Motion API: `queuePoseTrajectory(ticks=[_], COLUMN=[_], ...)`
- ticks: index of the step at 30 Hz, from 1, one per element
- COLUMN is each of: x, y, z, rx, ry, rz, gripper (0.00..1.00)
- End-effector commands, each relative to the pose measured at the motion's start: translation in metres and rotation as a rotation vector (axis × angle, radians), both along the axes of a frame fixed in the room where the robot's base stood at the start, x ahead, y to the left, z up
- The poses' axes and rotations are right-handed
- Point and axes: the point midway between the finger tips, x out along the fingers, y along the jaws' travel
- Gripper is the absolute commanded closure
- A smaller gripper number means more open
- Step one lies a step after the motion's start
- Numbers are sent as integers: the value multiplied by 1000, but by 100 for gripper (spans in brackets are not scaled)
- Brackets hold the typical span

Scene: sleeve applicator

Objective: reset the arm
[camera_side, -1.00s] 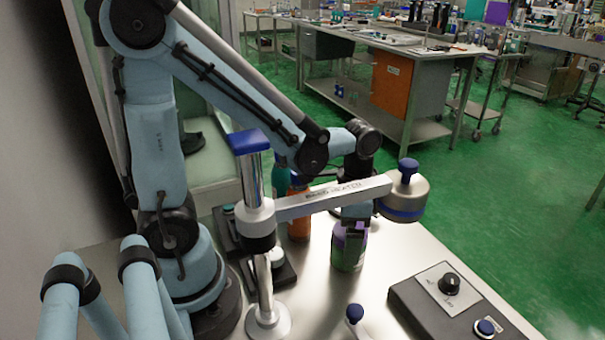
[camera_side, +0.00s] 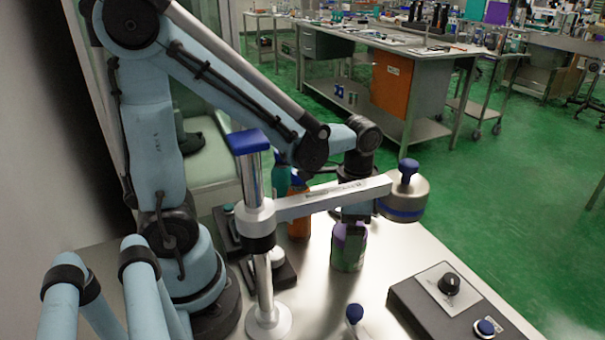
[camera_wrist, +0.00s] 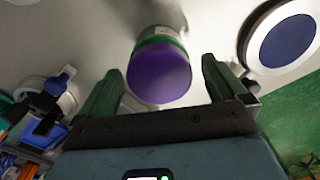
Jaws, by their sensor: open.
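My gripper (camera_wrist: 158,85) is open in the wrist view, its two green fingers apart with a purple-topped bottle (camera_wrist: 160,72) showing beyond and between them. In the side view my gripper (camera_side: 354,213) hangs just above the same bottle (camera_side: 348,247), partly hidden behind the applicator's horizontal arm. The bottle stands upright on the table, purple at the top and green lower down. I cannot tell whether a finger touches it.
The applicator's silver post (camera_side: 261,285) and horizontal arm (camera_side: 330,197) stand in front of my gripper, with a round heater head (camera_side: 405,200) at the right end. An orange bottle (camera_side: 299,222) stands behind the post. A control box (camera_side: 455,305) sits front right.

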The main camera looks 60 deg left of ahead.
Motion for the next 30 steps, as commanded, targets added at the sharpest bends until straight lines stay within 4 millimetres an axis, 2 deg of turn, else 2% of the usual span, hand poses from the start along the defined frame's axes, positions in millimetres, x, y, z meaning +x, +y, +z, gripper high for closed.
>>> queuePoseTrajectory(ticks=[27,30], x=[-1,0], y=[0,0], z=[103,92], rx=[0,0], ry=[0,0], rz=[0,0], gripper=[1,1])
